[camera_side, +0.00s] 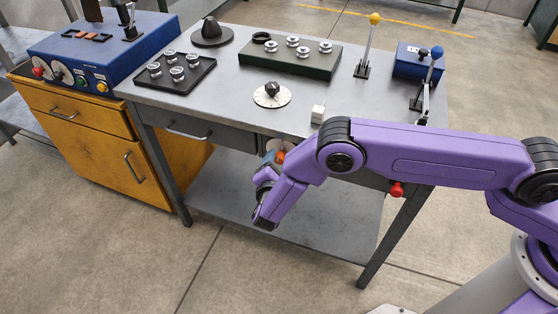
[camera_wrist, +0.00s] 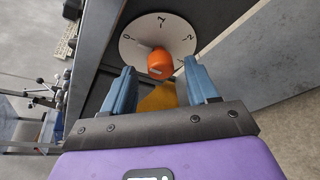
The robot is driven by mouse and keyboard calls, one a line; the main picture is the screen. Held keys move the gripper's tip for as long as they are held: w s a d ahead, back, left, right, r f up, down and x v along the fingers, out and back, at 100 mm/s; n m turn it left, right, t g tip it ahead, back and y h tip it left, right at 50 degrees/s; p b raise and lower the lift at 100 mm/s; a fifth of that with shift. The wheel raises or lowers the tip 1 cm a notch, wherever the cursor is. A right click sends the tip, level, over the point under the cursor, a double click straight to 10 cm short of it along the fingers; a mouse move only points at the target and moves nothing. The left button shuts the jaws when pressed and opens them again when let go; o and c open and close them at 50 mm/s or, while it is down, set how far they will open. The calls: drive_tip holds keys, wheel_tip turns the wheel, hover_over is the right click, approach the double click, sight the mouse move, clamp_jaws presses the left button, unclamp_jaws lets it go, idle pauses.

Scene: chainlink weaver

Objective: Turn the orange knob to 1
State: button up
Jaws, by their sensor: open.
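The orange knob (camera_wrist: 161,65) sits on a round white dial (camera_wrist: 140,27) with dark marks in the wrist view. A pale mark beside the knob extends toward the upper left; its exact reading is hard to tell. My gripper (camera_wrist: 161,72) has its two blue fingers apart, one on each side of the knob's near edge, with visible gaps. In the side view the knob (camera_side: 280,157) shows on the bench's front face beside my gripper (camera_side: 272,163), and the dial is largely hidden by my arm.
The grey bench (camera_side: 225,95) carries a black knob on a white dial (camera_side: 271,94), a dark tray (camera_side: 174,74), a green block with metal knobs (camera_side: 290,62) and levers. A red knob (camera_side: 397,190) is at the front right. Drawer handle (camera_side: 188,132) protrudes at left.

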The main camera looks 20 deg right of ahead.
drive_tip(key=shift+x, duration=1.15)
drive_tip(key=c, duration=1)
drive_tip(key=shift+c, duration=0.2)
drive_tip(key=m+t, duration=0.1)
drive_tip(key=m, duration=0.1)
drive_tip(key=m+t, duration=0.1)
drive_tip(key=m, duration=0.1)
drive_tip(key=shift+s+f+y, duration=0.15)
drive_tip(key=shift+f+y, duration=0.05)
drive_tip(key=shift+y, duration=0.1)
drive_tip(key=m+t, duration=0.1)
drive_tip(key=m, duration=0.1)
drive_tip(key=m+t, duration=0.1)
drive_tip(key=m, duration=0.2)
drive_tip(key=shift+f+m, duration=0.15)
drive_tip(key=shift+m, duration=0.45)
